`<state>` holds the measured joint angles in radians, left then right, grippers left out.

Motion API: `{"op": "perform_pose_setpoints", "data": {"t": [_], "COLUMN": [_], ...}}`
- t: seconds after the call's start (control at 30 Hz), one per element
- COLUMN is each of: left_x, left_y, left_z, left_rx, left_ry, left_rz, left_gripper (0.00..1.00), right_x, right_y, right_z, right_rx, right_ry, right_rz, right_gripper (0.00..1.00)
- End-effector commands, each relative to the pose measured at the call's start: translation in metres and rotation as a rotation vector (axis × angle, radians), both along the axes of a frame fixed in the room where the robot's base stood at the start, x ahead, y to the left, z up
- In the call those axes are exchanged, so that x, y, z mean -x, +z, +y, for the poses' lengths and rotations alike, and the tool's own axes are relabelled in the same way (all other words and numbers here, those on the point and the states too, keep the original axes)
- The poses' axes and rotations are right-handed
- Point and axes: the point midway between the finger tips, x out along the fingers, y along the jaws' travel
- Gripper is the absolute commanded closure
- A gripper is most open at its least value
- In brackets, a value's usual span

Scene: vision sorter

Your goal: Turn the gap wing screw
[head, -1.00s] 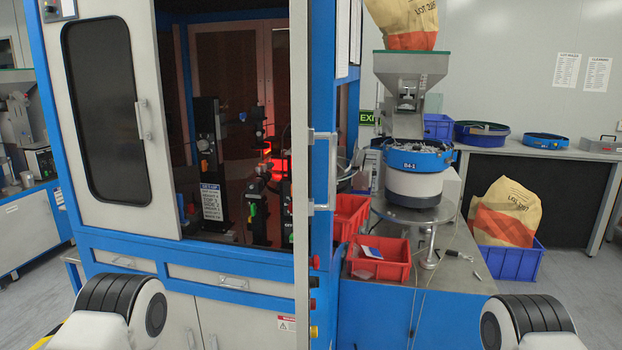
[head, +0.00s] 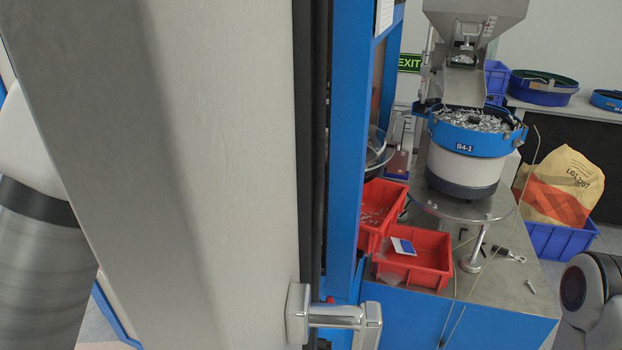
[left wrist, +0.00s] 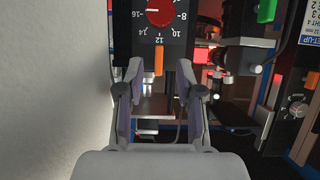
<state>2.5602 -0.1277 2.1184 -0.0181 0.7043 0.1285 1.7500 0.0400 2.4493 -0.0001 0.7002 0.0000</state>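In the left wrist view, a black panel (left wrist: 113,22) carries a red knob (left wrist: 160,12) with a numbered scale, seen upside down. A small orange wing-like piece (left wrist: 158,60) stands just below the scale; no label names it as the gap screw. My left gripper (left wrist: 158,72) is open, its fingertips on either side of the orange piece and apart from each other. Contact cannot be told. A green piece (left wrist: 266,11) and another orange piece (left wrist: 312,80) sit to the right. The head view hides the left gripper behind the door. My right gripper is out of view.
A pale door panel (head: 215,150) with a metal handle (head: 340,315) fills much of the head view. Red bins (head: 415,268) and a bowl feeder (head: 470,165) stand to the right.

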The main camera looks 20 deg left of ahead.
Motion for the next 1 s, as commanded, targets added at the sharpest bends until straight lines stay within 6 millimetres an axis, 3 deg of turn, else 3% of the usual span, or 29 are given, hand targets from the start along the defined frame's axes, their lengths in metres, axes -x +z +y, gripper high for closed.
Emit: {"op": "perform_pose_setpoints", "data": {"t": [0.07,0.17,0.53,0.87,0.97,1.0], "left_x": [-0.001,-0.006,-0.064,-0.074,-0.073,-0.073], "left_y": [0.018,0.024,-0.001,-0.008,-0.008,-0.008], "left_z": [-0.001,-0.001,-0.003,-0.003,-0.003,-0.003], "left_rx": [-0.002,-0.001,-0.001,-0.001,-0.001,-0.001], "left_ry": [-0.001,-0.001,-0.001,0.000,-0.001,-0.001], "left_rz": [-0.026,-0.037,-0.033,-0.034,-0.035,-0.035], "left_gripper": [0.64,0.64,0.64,0.64,0.95,1.00], "right_x": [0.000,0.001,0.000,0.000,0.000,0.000], "right_y": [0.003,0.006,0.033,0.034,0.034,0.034], "right_z": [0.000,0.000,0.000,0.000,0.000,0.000], "right_rx": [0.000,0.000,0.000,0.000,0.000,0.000], "right_ry": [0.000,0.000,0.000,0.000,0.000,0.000], "right_rz": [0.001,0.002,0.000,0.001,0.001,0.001], "right_gripper": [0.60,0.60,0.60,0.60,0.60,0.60]}}
